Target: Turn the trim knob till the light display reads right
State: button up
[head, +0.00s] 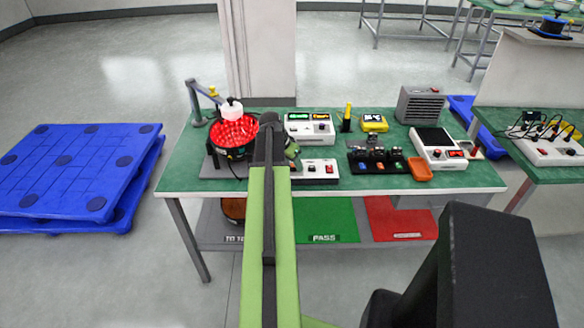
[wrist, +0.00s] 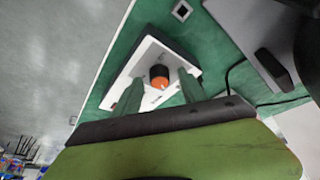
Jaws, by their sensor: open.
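In the wrist view, a black knob with an orange cap (wrist: 159,78) stands on a small white box (wrist: 147,62). My gripper (wrist: 160,84) is open, with one finger on each side of the knob in the picture; I cannot tell whether they touch it. In the head view, my gripper (head: 291,152) is over the bench, by a white control box (head: 325,178), and my arm hides part of this area. A white unit (head: 299,130) behind has a green and a yellow lit display.
The green bench (head: 195,180) also holds a black fixture (head: 375,166), an orange tray (head: 419,169), a white device with a dark screen (head: 440,155) and a grey vented box (head: 417,105). Green and red mats lie on the shelf below. Blue pallets (head: 80,160) lie left.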

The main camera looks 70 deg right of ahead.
grip_shut()
jog(key=shift+s+n+t, duration=0.1)
jog(key=shift+n+t, duration=0.2)
jog(key=shift+n, duration=0.4)
grip_release()
